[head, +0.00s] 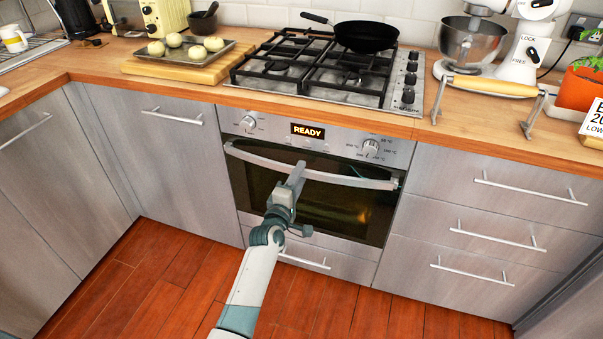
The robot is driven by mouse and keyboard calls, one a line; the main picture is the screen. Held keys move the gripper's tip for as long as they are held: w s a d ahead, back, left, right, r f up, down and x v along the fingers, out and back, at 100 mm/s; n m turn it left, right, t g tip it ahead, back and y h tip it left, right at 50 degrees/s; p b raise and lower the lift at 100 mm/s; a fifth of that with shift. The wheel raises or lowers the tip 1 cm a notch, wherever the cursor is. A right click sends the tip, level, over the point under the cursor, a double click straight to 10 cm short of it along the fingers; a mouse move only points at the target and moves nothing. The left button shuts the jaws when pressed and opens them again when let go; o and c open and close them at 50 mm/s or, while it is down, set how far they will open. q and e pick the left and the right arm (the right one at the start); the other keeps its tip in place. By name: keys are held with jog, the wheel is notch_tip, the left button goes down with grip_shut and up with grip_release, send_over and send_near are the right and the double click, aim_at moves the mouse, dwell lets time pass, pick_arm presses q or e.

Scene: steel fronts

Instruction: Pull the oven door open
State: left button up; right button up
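The oven door (340,212) has a dark glass window and looks shut in the steel front below the hob. Its long curved silver handle (350,181) runs across the top of the door. My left gripper (297,171) reaches up from below, its fingers overlapping the middle of the handle. The fingers show as one narrow shape, so I cannot tell whether they are open or closed around the handle. The oven panel (308,131) above reads "READY" between two knobs. My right gripper is not in view.
A black pan (366,36) sits on the gas hob (290,72). A tray of dough balls (190,52) is on a board at left. A rolling pin (494,86) rests on a stand at right. Drawers flank the oven's right side; the wooden floor (180,280) in front is clear.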

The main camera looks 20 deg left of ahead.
pick_arm(q)
jog(key=shift+w, duration=1.1)
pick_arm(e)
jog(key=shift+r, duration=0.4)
pick_arm(q)
grip_shut()
jog(key=shift+s+f, duration=0.1)
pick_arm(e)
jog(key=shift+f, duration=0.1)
